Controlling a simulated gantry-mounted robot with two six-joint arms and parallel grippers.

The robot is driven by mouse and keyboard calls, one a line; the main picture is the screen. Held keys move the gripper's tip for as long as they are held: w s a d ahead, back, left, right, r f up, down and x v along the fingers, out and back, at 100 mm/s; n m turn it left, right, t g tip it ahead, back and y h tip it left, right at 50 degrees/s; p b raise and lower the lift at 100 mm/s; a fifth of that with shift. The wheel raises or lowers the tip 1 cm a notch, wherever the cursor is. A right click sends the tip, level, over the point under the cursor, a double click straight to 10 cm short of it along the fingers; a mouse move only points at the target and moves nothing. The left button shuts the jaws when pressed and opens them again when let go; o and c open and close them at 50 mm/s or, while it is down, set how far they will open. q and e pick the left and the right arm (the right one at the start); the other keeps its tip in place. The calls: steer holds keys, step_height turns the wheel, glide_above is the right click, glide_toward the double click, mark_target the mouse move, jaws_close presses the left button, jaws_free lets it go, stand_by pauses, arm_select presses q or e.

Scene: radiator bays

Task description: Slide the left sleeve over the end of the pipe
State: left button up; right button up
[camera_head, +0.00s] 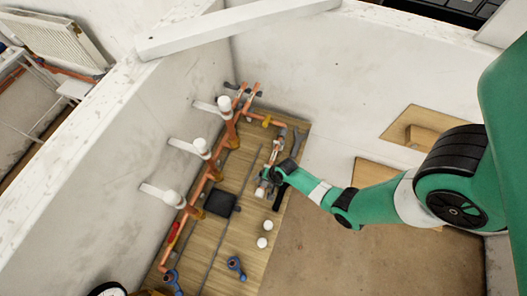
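Orange-brown copper pipes (216,160) run along the base of the white wall at the left. Several white upright cylinders, one of them near the front (172,198), stand on the pipe run beside white wall brackets. Two small white cylinders, a front one (262,242) and a rear one (268,225), stand on the wooden board; I cannot tell which object is the left sleeve. My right gripper (268,183) is low over the board, right of the pipes, next to small metal parts. Its fingers are too small to tell their opening or grip. My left gripper is not in view.
A dark square object (221,202) lies on the wooden board (225,250), next to a long thin rod. Blue-handled tools, one at the front (236,266), lie nearby. A white beam (235,27) crosses above the walls. The brown floor (335,255) at the front right is clear.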

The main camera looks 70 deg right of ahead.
steer(key=c, duration=1.1)
steer(key=shift+s+d, duration=0.1)
steer(key=shift+d, duration=1.1)
steer(key=o, duration=1.1)
steer(key=shift+o, duration=0.2)
steer(key=p+v, duration=0.7)
